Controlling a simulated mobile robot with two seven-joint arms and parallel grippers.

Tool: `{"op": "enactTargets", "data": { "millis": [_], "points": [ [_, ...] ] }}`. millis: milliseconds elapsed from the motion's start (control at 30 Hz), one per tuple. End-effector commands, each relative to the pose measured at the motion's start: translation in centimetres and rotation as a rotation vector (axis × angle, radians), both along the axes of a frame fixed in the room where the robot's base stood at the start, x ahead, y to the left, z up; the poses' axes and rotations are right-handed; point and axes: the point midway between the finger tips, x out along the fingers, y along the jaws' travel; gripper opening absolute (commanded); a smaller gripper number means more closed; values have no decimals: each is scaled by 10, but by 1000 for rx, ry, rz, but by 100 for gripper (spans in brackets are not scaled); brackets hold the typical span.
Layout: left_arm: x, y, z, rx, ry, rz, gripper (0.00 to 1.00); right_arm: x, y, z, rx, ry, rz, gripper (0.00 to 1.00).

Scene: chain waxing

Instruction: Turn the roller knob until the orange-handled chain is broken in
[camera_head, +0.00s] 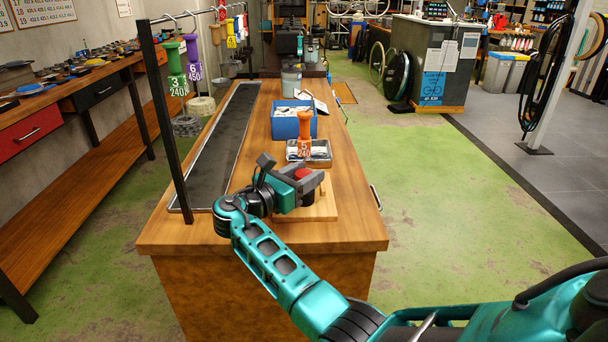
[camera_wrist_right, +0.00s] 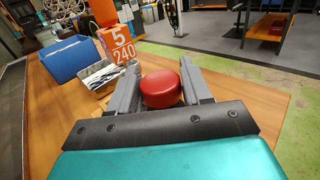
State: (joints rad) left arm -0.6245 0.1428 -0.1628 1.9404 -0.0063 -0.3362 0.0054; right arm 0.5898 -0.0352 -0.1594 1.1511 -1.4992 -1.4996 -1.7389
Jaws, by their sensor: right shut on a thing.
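The red roller knob (camera_head: 304,173) sits over a wooden base board (camera_head: 322,211) near the front right of the workbench. My right gripper (camera_head: 305,186) is shut on the knob; in the right wrist view the red knob (camera_wrist_right: 161,89) sits between its two grey fingers. The orange handle (camera_head: 304,128) stands just behind the gripper, at a small metal tray (camera_head: 321,152). Its tag (camera_wrist_right: 121,44) reads 5 and 240 in the right wrist view. The roller is mostly hidden by my gripper, and I cannot make out the chain on it. My left gripper is not in view.
A blue box (camera_head: 286,128) with white contents and a grey bucket (camera_head: 291,82) stand farther back on the bench. A long dark trough (camera_head: 225,137) runs along the bench's left side. Green (camera_head: 177,68) and purple (camera_head: 193,56) handles hang from the rack above it.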

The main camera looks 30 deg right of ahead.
Motion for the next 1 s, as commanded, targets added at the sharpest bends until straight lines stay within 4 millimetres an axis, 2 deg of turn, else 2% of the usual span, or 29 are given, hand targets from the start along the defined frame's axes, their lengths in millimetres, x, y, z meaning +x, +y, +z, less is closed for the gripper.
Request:
{"op": "enactTargets", "data": {
  "millis": [167,200,367,700,867,1000],
  "points": [
    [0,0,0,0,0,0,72,0,0,-1,3,2,-1,18],
    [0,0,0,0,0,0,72,0,0,-1,3,2,-1,52],
    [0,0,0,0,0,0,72,0,0,-1,2,1,0,68],
    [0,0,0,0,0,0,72,-1,6,-1,2,0,2,68],
    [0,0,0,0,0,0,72,-7,31,-1,4,1,3,68],
    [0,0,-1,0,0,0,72,-14,62,-1,5,1,4,68]
  ]
}}
